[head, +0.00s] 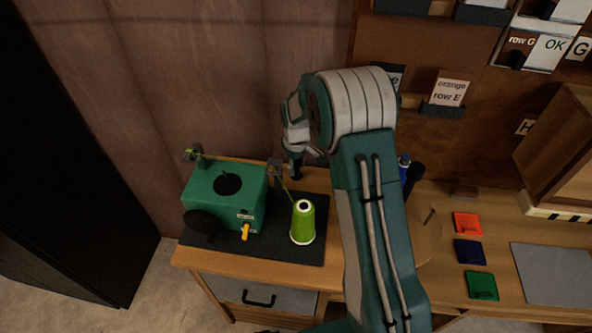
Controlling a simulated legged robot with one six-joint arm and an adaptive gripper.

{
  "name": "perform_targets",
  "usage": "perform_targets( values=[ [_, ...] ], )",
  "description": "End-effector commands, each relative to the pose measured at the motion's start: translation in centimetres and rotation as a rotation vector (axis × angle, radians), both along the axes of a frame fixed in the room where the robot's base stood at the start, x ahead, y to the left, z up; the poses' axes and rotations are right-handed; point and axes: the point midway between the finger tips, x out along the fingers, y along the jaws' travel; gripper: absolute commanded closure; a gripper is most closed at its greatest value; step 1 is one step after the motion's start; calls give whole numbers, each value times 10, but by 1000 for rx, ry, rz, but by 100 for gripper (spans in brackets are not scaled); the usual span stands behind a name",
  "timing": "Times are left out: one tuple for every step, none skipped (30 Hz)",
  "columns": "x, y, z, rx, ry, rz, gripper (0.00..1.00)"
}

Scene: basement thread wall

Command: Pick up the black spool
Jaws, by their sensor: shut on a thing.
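My arm rises from the bottom and bends left at the top, with its wrist over the back of the bench. My gripper (297,168) shows only as a small dark end below the wrist, behind the winder's thread guide. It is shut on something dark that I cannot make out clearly. A dark, tapered, tilted shape (414,175), possibly the black spool, shows just right of my arm, beside something blue (403,162). My arm hides its left side, and I cannot tell whether my gripper touches it.
A green winder (225,196) and a lime green spool (303,222) stand on a dark mat (285,253) at left. A round wooden board (428,235) is partly behind my arm. Orange, blue and green squares and a grey mat (553,275) lie at right. Labelled holders hang on the wall.

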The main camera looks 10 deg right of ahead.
Motion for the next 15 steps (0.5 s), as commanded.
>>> perform_targets(
  values=[
    [1, 0, 10, 0, -5, 0, 73],
    [0, 0, 15, 0, -5, 0, 73],
    [-5, -3, 20, 0, -4, -1, 73],
    [-9, -4, 23, 0, -3, -1, 73],
    [-12, -6, 27, 0, -4, -1, 73],
    [-16, -8, 33, 0, -3, 0, 73],
    [-19, -9, 37, 0, -4, 0, 73],
    [-22, -11, 42, -1, -4, 0, 73],
    [-27, -13, 48, -1, -4, -1, 73],
    [-30, -14, 52, 0, -5, -1, 73],
    [-34, -16, 56, 0, -5, -2, 73],
    [-38, -18, 62, 0, -4, -2, 73],
    [-41, -20, 67, -1, -4, -2, 73],
    [-45, -21, 71, 0, -4, -1, 73],
    [-51, -24, 75, 0, -3, -1, 73]
  ],
)
